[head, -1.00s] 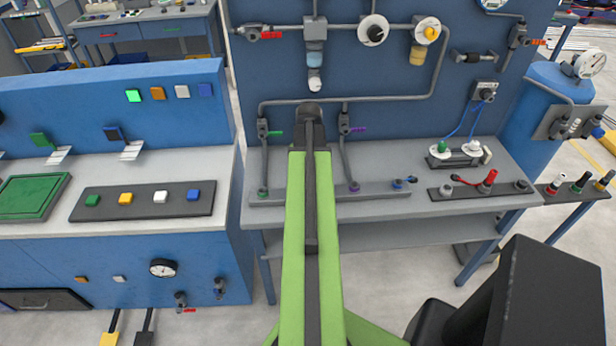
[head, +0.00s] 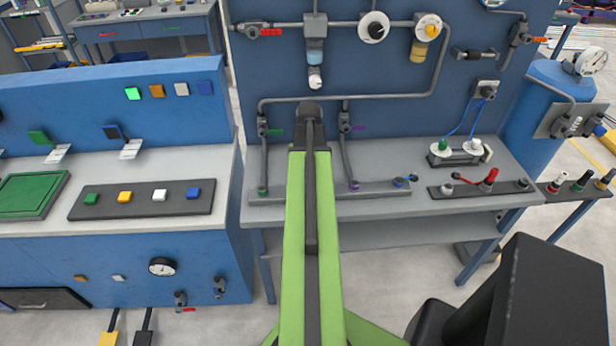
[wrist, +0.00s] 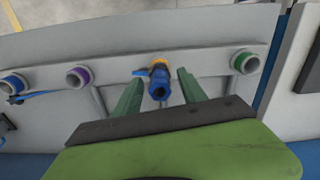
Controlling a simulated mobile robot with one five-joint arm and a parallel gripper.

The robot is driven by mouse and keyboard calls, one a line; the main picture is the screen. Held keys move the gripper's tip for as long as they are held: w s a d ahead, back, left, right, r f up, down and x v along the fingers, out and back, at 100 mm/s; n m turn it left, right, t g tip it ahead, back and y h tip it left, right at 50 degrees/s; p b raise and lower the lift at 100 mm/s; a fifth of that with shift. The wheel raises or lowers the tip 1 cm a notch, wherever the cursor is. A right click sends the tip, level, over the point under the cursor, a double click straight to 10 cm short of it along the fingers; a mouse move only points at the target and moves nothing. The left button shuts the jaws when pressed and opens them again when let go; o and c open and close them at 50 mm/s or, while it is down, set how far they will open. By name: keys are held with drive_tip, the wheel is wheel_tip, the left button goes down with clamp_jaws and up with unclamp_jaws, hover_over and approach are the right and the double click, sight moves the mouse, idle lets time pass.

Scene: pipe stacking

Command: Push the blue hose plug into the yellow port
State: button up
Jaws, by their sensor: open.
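The blue hose plug (wrist: 158,86) shows in the wrist view, standing at the yellow port (wrist: 159,63). Only part of the port's yellow rim shows behind the plug. I cannot tell how deep the plug sits in it. My gripper (wrist: 157,85) is open, with one green finger on each side of the plug and visible gaps between. In the head view my arm hides the gripper, the plug and the yellow port.
On the same grey rail (head: 385,192) are a green port (wrist: 243,62), a purple port (wrist: 78,76) and a blue port (wrist: 12,85). Vertical pipes with a green-handled valve (head: 263,128) and a purple-handled valve (head: 345,124) rise behind. Hose fittings (head: 490,180) stand to the right.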

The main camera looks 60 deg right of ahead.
wheel_tip(320, 180, up, 18)
drive_tip(key=p, duration=1.7)
drive_tip(key=shift+f, duration=0.25)
drive_tip(key=w+a+f+n+b, duration=0.3)
drive_tip(key=w+a, duration=0.7)
drive_tip(key=a, duration=0.2)
drive_tip(key=w+a+f+n+b, duration=0.3)
drive_tip(key=w+a, duration=0.7)
drive_tip(key=a, duration=0.2)
drive_tip(key=w+a+f+n+b, duration=0.1)
drive_tip(key=a+f+b, duration=0.1)
drive_tip(key=a, duration=1.1)
drive_tip(key=a+f+n+b, duration=0.1)
drive_tip(key=a+f+n, duration=0.1)
drive_tip(key=a, duration=1.2)
drive_tip(key=shift+w+b, duration=0.35)
